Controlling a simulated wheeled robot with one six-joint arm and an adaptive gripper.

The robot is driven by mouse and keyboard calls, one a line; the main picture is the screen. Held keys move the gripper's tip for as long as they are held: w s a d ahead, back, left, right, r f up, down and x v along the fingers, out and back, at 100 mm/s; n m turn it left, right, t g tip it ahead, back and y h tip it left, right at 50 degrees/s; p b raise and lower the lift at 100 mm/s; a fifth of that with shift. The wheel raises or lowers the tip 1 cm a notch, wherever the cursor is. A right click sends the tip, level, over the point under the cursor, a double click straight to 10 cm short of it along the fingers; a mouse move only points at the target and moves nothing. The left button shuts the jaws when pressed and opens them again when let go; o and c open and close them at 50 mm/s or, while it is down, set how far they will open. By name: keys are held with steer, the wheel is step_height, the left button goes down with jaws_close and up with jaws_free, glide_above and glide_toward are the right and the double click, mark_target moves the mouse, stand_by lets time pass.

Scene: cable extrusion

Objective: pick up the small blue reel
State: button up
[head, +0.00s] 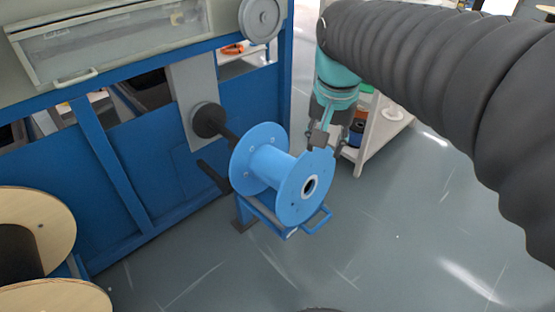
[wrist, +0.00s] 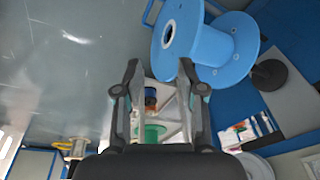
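A light blue reel (head: 264,167) sits upright on a blue stand (head: 255,212) in front of the blue machine. It also shows at the top right of the wrist view (wrist: 224,52). A smaller, darker blue reel (head: 356,137) is on the white shelf behind my gripper, and shows between the fingers in the wrist view (wrist: 150,106). My gripper (head: 322,146) is open, fingers wide apart (wrist: 161,64), with nothing held. It is beside the near right flange of the light blue reel. The right fingertip overlaps that flange in the wrist view; I cannot tell whether they touch.
The white shelf (head: 383,128) also holds orange and green reels (wrist: 152,133). The blue machine (head: 150,165) fills the left, with a dark shaft (head: 208,121) pointing towards the light blue reel. Wooden reels (head: 50,220) stand at lower left. The grey floor (head: 420,230) at right is clear.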

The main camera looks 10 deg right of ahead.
mark_target(308, 156)
steer(key=w+a+m+g, duration=0.1)
steer(key=w+m+g, duration=0.3)
steer(key=w, duration=0.8)
steer(key=shift+m+t+h, duration=0.3)
steer(key=shift+m+t, duration=0.1)
steer(key=shift+m, duration=0.2)
steer(key=f, duration=0.3)
steer(key=f+b, duration=0.1)
steer(key=f, duration=0.4)
steer(key=shift+s+d+f, duration=0.25)
steer(key=shift+s+f, duration=0.1)
steer(key=shift+w+d+f+b, duration=0.1)
steer(key=shift+f+b, duration=0.1)
steer(key=shift+f, duration=0.7)
steer(key=shift+s+d+f+b, duration=0.1)
steer(key=shift+f+b, duration=0.05)
steer(key=shift+f, duration=0.7)
steer(key=shift+w+d+f+b, duration=0.1)
steer(key=shift+f+b, duration=0.1)
steer(key=shift+f, duration=0.7)
jaws_close()
